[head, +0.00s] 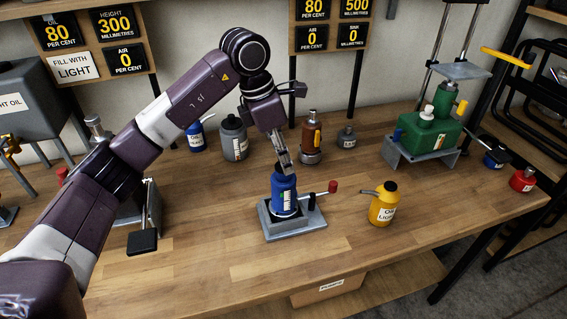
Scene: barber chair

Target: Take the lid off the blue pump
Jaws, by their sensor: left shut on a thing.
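The blue pump (284,196) stands upright in a grey metal holder (296,229) near the middle of the wooden bench. A label with a green and white strip shows on its side. My left gripper (284,166) reaches down from above and is shut at the top of the blue pump, on its lid. The lid is mostly hidden by the fingers, and I cannot tell whether it is loose from the body. A lever with a red knob (332,187) stands at the right side of the holder. My right gripper is not in view.
A yellow oil can (383,204) stands to the right. A grey bottle (233,138), a small blue can (196,136) and a brown bottle (311,132) stand behind. A green pump on a stand (430,130) is at the right. The bench front (300,260) is clear.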

